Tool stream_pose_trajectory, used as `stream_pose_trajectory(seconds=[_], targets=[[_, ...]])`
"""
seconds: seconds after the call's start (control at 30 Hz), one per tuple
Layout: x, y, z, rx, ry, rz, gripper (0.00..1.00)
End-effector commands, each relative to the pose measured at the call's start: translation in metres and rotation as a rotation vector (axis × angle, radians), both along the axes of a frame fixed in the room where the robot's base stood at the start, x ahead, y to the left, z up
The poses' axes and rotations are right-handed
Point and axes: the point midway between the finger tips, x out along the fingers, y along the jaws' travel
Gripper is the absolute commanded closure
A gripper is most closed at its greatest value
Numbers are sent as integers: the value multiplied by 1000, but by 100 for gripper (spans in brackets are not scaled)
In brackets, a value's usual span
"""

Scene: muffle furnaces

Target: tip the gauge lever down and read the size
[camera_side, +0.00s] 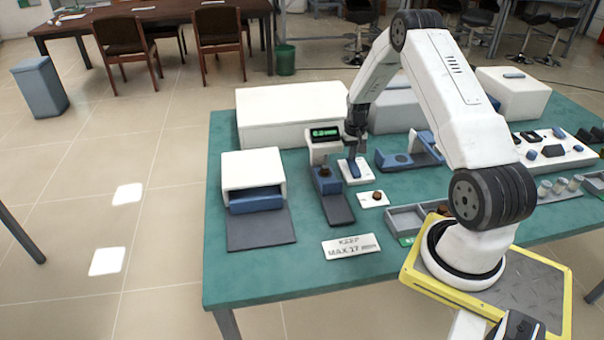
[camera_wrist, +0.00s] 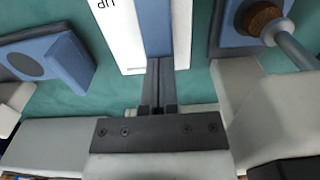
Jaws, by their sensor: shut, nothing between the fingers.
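The gauge (camera_side: 325,134) has a lit green display, too small to read. A brown piece (camera_side: 325,172) sits on its blue stage; in the wrist view this brown piece (camera_wrist: 264,20) is under a grey rod. Right of the gauge is a white plate (camera_side: 347,178) with a blue bar, which looks like the lever; the blue bar (camera_wrist: 155,28) also shows in the wrist view beside partly cut-off lettering. My gripper (camera_side: 356,154) points down over the plate's far end, fingers shut and empty. In the wrist view, its fingertips (camera_wrist: 158,60) meet the bar's end; contact is unclear.
A white card (camera_side: 374,199) with a brown piece lies in front of the plate. A blue fixture (camera_side: 395,161) stands to the right, a grey tray (camera_side: 405,220) nearer my base. A white furnace (camera_side: 252,172) is left; a "KEEP MAX 17" sign (camera_side: 351,246) lies in front. White boxes stand behind.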

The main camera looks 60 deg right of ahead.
Motion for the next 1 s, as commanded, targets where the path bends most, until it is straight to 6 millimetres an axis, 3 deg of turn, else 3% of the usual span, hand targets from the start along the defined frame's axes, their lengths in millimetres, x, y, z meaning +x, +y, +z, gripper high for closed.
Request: stream_pose_trajectory(seconds=[0.67, 1.0], targets=[[0, 0, -7, 1, 1, 0, 100], [0, 0, 2, -1, -1, 0, 100]])
